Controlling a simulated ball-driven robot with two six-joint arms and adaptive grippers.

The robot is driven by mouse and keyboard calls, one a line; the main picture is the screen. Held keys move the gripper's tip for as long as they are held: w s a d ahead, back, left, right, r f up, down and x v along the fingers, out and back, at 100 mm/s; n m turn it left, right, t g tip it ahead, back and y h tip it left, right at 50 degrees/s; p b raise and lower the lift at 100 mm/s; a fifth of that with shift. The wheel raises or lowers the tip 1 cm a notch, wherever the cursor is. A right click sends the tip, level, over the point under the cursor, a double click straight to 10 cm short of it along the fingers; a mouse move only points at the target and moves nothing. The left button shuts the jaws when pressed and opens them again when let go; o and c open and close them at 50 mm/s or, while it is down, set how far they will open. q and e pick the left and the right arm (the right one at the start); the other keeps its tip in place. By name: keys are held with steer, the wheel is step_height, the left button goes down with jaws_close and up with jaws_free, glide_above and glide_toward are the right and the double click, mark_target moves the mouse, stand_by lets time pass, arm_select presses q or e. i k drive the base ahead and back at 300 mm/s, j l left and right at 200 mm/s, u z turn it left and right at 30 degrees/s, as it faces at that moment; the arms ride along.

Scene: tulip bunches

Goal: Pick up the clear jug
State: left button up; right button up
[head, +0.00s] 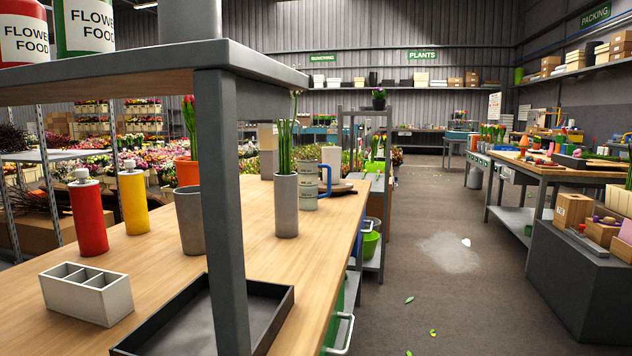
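A jug (308,186) stands upright on the wooden workbench (345,216), towards its far end. It looks pale and see-through with marks on its side, and a dark blue handle on its right. A grey cylinder vase (286,210) with green stems stands in front of it to the left and may hide a little of its edge. Neither of my grippers is in view, so nothing shows near the jug.
A grey post (222,210) carries a shelf (120,66) over the bench's near part. A black tray (277,300), grey cup (189,222), red bottle (88,218), yellow bottle (133,204) and divided box (112,302) stand on the bench. The floor (400,300) to the right is mostly clear.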

mark_target(309, 196)
steer(key=i+l+z, duration=0.4)
steer(key=i+l, duration=0.25)
steer(key=l, duration=0.25)
steer(key=i+l+z, duration=0.4)
steer(key=i+l, duration=0.3)
steer(key=i+u, duration=0.2)
steer(key=i, duration=0.25)
steer(key=i+l+u, duration=0.15)
steer(key=i, duration=0.3)
steer(key=i+u, duration=0.2)
steer(key=i, duration=0.25)
steer(key=i+l+u, duration=0.2)
steer(key=i, duration=0.2)
